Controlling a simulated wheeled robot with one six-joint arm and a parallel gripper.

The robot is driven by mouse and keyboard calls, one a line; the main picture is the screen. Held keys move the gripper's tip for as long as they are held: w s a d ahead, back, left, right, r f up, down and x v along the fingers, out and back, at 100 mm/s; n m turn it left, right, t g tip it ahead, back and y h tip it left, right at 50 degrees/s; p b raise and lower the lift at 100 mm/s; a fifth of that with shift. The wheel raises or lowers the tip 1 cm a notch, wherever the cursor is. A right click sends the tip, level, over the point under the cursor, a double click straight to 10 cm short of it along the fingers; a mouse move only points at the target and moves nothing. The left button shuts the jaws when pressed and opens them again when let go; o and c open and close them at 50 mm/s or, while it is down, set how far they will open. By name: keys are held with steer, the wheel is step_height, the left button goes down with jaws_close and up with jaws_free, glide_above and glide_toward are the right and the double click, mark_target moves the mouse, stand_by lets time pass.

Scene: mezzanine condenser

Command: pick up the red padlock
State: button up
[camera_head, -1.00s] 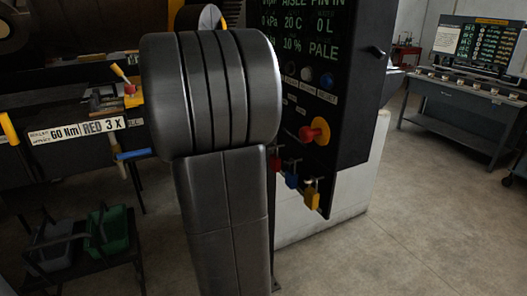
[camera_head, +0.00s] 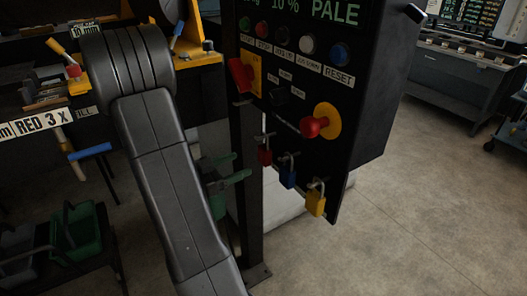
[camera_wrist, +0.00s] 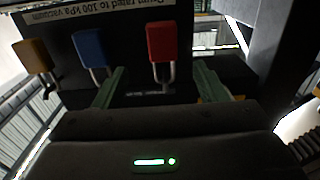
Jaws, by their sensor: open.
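The red padlock (camera_head: 265,156) hangs by its shackle at the left end of a row on the lower edge of the dark control panel. In the wrist view, the red padlock (camera_wrist: 161,42) shows upside down, its body at the top, between the lines of the two green fingers. My gripper (camera_head: 243,164) is open and empty, just left of the red padlock in the head view. In the wrist view my gripper (camera_wrist: 158,84) has its fingers apart, with their tips below the padlock's body. I cannot tell the exact depth gap.
A blue padlock (camera_head: 287,177) and a yellow padlock (camera_head: 315,202) hang to the right of the red one. A red knob (camera_head: 312,126) and a red switch handle (camera_head: 240,75) jut from the panel (camera_head: 370,110). Open floor (camera_head: 400,220) lies right.

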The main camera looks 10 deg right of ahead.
mark_target(261, 153)
steer(key=x, duration=0.4)
steer(key=shift+w+d+p, duration=0.15)
steer(key=shift+d+p, duration=0.15)
steer(key=shift+d, duration=0.05)
steer(key=x, duration=0.1)
steer(key=p+x, duration=0.1)
steer(key=x, duration=0.2)
steer(key=shift+w+d+r+p, duration=0.2)
steer(key=shift+d+r+p, duration=0.05)
steer(key=shift+r+p, duration=0.05)
steer(key=shift+w+d, duration=0.2)
steer(key=shift+d, duration=0.2)
steer(key=c, duration=1.1)
steer(key=shift+c, duration=0.2)
steer(key=shift+r, duration=0.1)
